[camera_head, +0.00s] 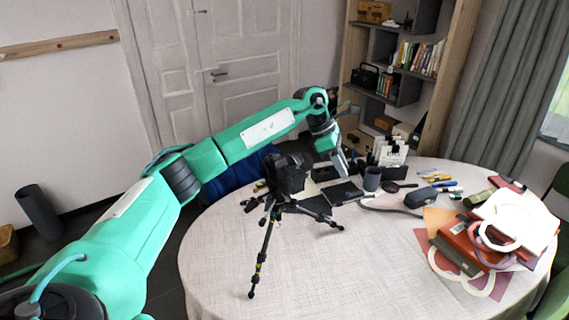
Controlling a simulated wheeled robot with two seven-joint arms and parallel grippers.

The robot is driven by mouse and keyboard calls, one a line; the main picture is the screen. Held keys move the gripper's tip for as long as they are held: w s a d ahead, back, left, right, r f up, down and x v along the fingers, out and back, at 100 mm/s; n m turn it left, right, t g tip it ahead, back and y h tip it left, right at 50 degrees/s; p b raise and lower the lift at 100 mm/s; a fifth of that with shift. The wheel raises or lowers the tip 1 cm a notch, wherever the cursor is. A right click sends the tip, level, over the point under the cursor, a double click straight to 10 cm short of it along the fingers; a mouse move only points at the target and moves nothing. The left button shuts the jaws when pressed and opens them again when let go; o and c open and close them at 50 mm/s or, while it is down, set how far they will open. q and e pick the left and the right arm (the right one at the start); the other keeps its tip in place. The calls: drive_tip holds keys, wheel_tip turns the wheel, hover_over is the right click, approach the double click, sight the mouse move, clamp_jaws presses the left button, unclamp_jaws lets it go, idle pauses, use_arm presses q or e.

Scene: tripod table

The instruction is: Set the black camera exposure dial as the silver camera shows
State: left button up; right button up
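A black camera (288,174) sits on a small black tripod (262,255) on the round table, left of the table's middle. Its exposure dial is too small to make out. My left arm reaches in from the left, over and behind the camera. My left gripper (341,162) points down to the right of the black camera, apart from it in the picture. Whether its fingers are open or shut is not clear. I cannot pick out a silver camera. My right gripper is not in view.
The round table (370,270) has a clear front. Behind the tripod are a dark flat item (342,193), a dark cup (372,178) and a magnifier (398,186). Books and papers (470,245) lie at right. A bookshelf (405,75) stands behind.

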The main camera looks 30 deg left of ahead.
sight(284, 168)
use_arm(q)
drive_tip(key=s+a+r+g+y, duration=0.1)
drive_tip(key=a+r+y, duration=0.2)
drive_tip(key=a+r, duration=0.35)
drive_tip(key=s+a+r+y, duration=0.2)
drive_tip(key=a+r+y, duration=0.1)
drive_tip(key=a, duration=0.7)
drive_tip(key=f+p, duration=0.1)
drive_tip(key=f, duration=0.3)
drive_tip(key=f+p, duration=0.2)
drive_tip(key=f, duration=0.2)
drive_tip(key=f+p, duration=0.1)
drive_tip(key=f, duration=0.3)
drive_tip(key=shift+w+f+p, duration=0.25)
drive_tip(key=shift+f+p, duration=0.1)
drive_tip(key=shift+f, duration=0.5)
drive_tip(key=shift+c, duration=0.3)
clamp_jaws()
